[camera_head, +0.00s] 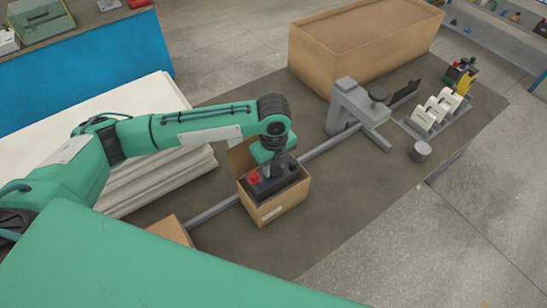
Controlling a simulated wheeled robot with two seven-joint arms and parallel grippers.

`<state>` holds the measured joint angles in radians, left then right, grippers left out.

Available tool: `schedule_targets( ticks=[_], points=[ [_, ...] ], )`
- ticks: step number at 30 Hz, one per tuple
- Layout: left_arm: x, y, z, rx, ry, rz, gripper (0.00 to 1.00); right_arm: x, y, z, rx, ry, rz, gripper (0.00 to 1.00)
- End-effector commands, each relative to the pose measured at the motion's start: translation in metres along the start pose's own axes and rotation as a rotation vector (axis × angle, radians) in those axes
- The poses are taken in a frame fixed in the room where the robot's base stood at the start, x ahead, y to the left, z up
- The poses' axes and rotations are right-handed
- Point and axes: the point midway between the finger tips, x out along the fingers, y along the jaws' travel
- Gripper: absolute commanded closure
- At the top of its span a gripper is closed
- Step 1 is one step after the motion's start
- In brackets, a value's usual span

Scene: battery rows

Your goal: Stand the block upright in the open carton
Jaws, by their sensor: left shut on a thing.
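The open carton (273,210) is a small brown box near the middle of the table, with a flap raised at its back left. The block (265,190) is dark, with a red piece on its left end. It shows within the carton's opening, and its lower part is hidden by the carton walls. My left gripper (281,168) points down over the carton and is shut on the block. I cannot tell whether the block touches the carton's floor. My right gripper is not in view.
A large brown box (335,62) stands behind. A grey fixture (345,108) and a rack of white rolls (436,112) are to the right. Stacked white sheets (150,185) lie left. Another carton (171,230) sits front left. The table (340,205) is bare right of the open carton.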

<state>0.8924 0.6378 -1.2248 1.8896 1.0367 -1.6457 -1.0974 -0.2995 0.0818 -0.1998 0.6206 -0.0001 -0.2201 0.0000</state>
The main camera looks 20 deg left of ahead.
Motion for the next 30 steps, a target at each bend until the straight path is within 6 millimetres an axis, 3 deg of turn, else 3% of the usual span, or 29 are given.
schedule_targets(
  ticks=[11, 30],
  points=[
    [0.037, -0.001, 0.000, 0.000, 0.000, -0.002, 1.00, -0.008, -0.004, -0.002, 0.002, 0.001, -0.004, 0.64],
    [0.046, -0.001, 0.000, 0.002, 0.000, -0.003, 1.00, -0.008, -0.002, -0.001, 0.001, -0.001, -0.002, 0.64]
  ],
)
